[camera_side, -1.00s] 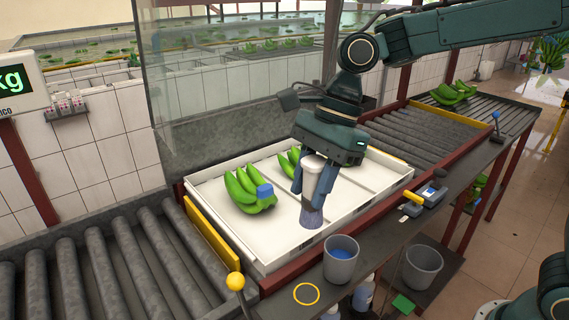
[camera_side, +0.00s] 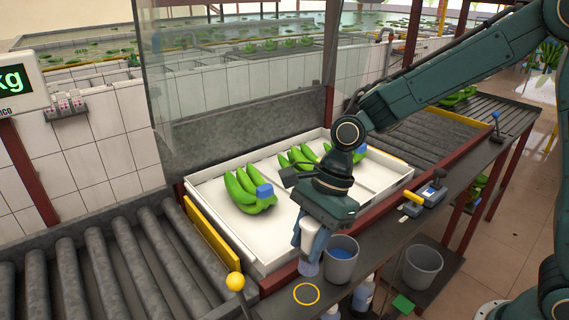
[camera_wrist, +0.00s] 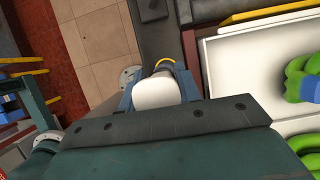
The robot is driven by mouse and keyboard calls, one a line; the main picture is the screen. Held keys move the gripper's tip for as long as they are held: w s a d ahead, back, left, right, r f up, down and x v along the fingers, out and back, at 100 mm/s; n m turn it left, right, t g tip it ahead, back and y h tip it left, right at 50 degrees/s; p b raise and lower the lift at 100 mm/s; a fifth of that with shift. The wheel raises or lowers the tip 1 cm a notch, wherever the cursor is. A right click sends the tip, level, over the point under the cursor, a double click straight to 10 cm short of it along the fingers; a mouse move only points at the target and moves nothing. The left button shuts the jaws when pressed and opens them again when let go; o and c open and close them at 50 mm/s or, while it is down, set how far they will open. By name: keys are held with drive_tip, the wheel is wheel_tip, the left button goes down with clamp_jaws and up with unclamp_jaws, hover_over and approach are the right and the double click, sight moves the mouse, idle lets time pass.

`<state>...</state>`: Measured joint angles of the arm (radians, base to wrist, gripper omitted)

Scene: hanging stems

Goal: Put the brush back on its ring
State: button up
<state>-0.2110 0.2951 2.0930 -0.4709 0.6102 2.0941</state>
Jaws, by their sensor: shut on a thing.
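The brush has a white handle (camera_side: 309,238) and a greyish-purple lower end. My gripper (camera_side: 308,245) is shut on it and holds it roughly upright, just in front of the white tray's near edge. In the wrist view the white top of the brush (camera_wrist: 156,93) sits between my fingers, and its lower end is hidden. The ring is a yellow circle (camera_side: 306,294) on the dark ledge, below and close to the brush in the side view. In the wrist view part of the yellow ring (camera_wrist: 165,62) shows just beyond the brush.
A grey bucket with blue contents (camera_side: 341,262) stands right beside the brush. The white tray (camera_side: 225,238) holds several green banana bunches. A yellow-knobbed lever (camera_side: 235,282) stands left of the ring. A device with a yellow handle (camera_side: 412,204) lies further right on the ledge.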

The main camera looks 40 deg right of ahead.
sight(307, 270)
drive_tip(key=shift+f, duration=4.05)
drive_tip(key=shift+f, duration=0.1)
drive_tip(key=o, duration=1.1)
drive_tip(key=shift+c, duration=0.2)
drive_tip(key=v, duration=1.2)
